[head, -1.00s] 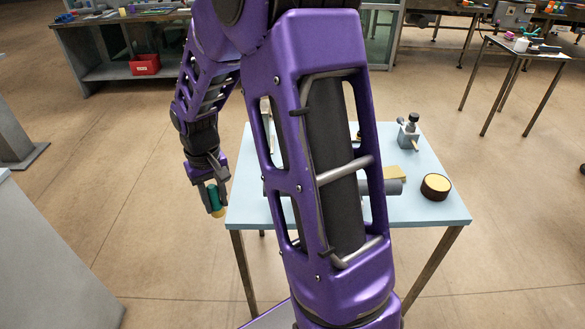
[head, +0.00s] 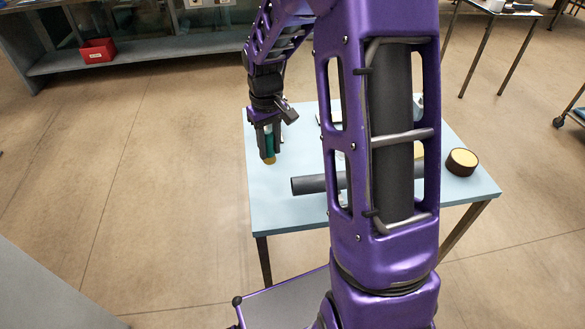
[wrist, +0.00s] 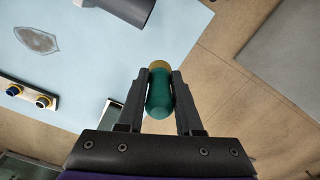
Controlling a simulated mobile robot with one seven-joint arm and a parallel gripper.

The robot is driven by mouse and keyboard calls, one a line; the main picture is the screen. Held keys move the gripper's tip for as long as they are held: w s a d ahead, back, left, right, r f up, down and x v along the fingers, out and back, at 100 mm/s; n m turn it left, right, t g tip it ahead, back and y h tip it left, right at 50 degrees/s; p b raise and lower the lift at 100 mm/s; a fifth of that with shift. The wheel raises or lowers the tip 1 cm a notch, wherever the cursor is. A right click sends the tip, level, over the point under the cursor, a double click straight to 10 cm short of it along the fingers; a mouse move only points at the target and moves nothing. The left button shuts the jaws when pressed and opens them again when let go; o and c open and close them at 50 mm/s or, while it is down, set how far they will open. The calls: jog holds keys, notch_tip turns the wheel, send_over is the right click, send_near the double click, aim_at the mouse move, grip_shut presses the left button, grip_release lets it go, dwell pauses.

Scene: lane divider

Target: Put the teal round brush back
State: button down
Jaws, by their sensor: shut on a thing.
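The teal round brush (wrist: 159,98) is between the two fingers of my gripper (wrist: 160,74), which is shut on it. Its tan-yellow end points away from the palm in the wrist view. In the head view my gripper (head: 268,154) holds the brush (head: 269,143) with the tan end downward, over the left part of the pale blue table (head: 285,215). The gap between the brush and the tabletop cannot be judged exactly. My arm hides the middle of the table.
A dark grey tube (head: 315,184) lies across the table, right of the gripper. A round brown tin with a yellow top (head: 462,161) stands at the right. The wrist view shows a small rack with dark round tops (wrist: 40,101) and a grey leaf-shaped patch (wrist: 36,40).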

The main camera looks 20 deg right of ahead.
jog(key=w+d+f+n+b, duration=0.2)
jog(key=w+d+n+b, duration=0.2)
jog(key=w+d+n, duration=0.4)
jog(key=shift+m, duration=0.9)
jog(key=f, duration=0.3)
jog(key=f+b, duration=0.1)
jog(key=f, duration=0.2)
jog(key=s+f, duration=0.1)
jog(key=f, duration=0.3)
jog(key=shift+d+b, duration=0.35)
jog(key=shift+f, duration=0.2)
jog(key=c, duration=0.6)
grip_release()
notch_tip(320, 180, up, 12)
jog(key=shift+r+p, duration=0.15)
jog(key=shift+p, duration=0.7)
